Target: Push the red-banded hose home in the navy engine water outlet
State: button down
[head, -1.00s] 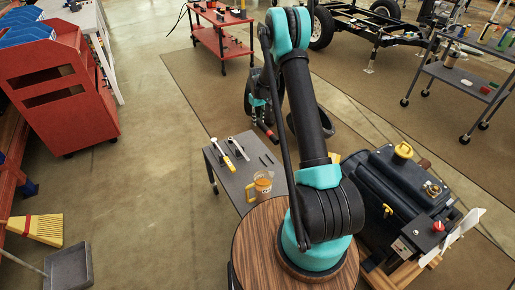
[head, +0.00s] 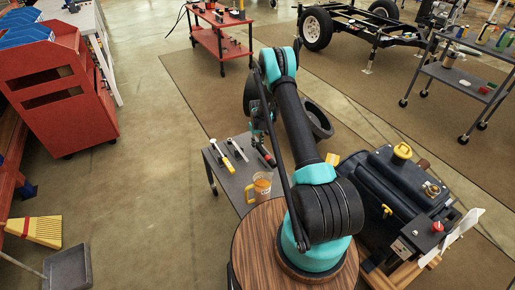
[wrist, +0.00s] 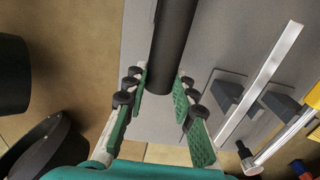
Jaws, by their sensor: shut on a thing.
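The navy engine (head: 385,200) stands to the right, apart from the hose. I cannot tell which fitting on it is the water outlet.
The grey cart (head: 226,178) carries two long tools (head: 237,150) and an orange-filled jug (head: 259,188). Open floor lies left of the cart.

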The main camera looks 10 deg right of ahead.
notch_tip(320, 180, down, 3)
jog(key=shift+r, duration=0.1)
jog(key=c, duration=1.3)
grip_release()
jog(key=shift+o, duration=0.2)
